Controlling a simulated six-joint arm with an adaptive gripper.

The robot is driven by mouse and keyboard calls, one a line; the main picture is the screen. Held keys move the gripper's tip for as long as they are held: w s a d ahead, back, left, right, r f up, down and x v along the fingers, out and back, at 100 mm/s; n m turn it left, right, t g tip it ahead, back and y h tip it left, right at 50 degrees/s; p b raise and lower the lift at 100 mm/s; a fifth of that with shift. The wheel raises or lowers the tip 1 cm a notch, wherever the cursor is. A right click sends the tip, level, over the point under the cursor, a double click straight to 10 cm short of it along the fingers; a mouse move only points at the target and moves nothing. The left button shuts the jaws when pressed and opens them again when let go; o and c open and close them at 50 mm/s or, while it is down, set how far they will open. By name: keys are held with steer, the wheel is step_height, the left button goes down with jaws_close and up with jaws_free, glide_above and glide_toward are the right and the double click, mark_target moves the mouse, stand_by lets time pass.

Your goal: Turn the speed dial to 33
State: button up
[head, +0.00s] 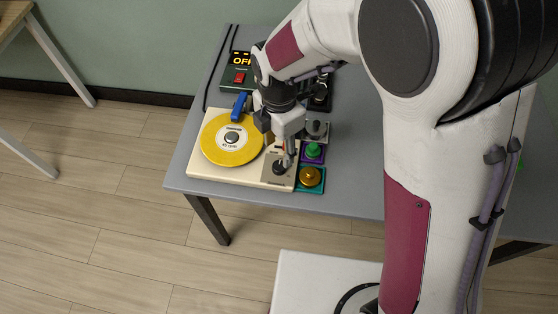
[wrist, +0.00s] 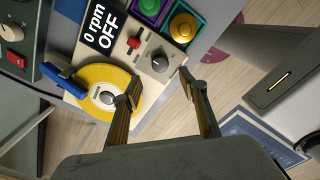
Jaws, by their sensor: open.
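The cream record player (head: 205,172) stands on the grey table with a yellow record (head: 222,150) on its platter. A black round dial (wrist: 160,63) sits on its grey control panel, beside a red-tipped lever (wrist: 133,42). The dial also shows in the head view (head: 279,168). A black display (wrist: 105,35) reads "0 rpm OFF". My gripper (wrist: 157,87) is open and empty, its two fingers apart, with the dial just beyond the gap in the wrist view. In the head view my gripper (head: 287,154) hangs over the panel, close to the dial. The dial's exact setting is too small to read.
A green button (head: 313,150) on a purple base and a gold button (head: 310,176) on a teal base stand right beside the player. A blue arm (head: 239,107) lies at the record's edge. A dark box (head: 237,84) with a lit display stands behind.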

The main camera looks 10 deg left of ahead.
mark_target(279, 165)
steer(key=shift+f, duration=0.1)
steer(key=shift+f, duration=3.8)
steer(key=c, duration=1.1)
